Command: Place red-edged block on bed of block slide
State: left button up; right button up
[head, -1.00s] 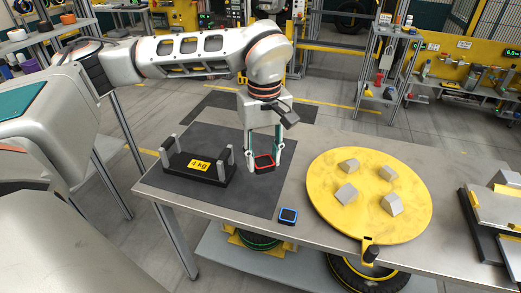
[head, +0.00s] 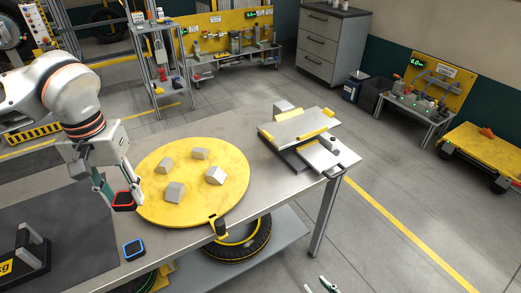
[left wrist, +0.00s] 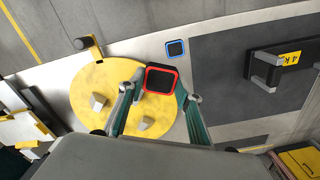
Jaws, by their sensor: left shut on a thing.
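The red-edged block (head: 123,202) is dark with a red rim. My left gripper (head: 122,198) is shut on it and holds it near the left edge of the yellow disc; the block also shows between the fingers in the left wrist view (left wrist: 161,79). The block slide (head: 300,127), with grey plates and yellow strips, stands at the right end of the table, well right of the block. My right gripper (head: 322,286) shows only as fingertips at the bottom edge, beyond the table; its opening is unclear.
A yellow round disc (head: 222,193) with several grey blocks lies between my left gripper and the slide. A blue-edged block (head: 133,249) lies on the table in front. A dark weight (head: 24,258) stands on the black mat (head: 75,225). A black knob (head: 221,227) stands at the disc's front.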

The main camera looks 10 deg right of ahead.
aim_at(317, 155)
jog(key=z, duration=1.35)
jog(key=i+j+z, duration=0.1)
jog(key=i+j, duration=0.15)
jog(key=i, duration=0.15)
jog(key=i+j+z, duration=0.1)
jog(key=i+j, duration=0.2)
jog(key=i, duration=0.1)
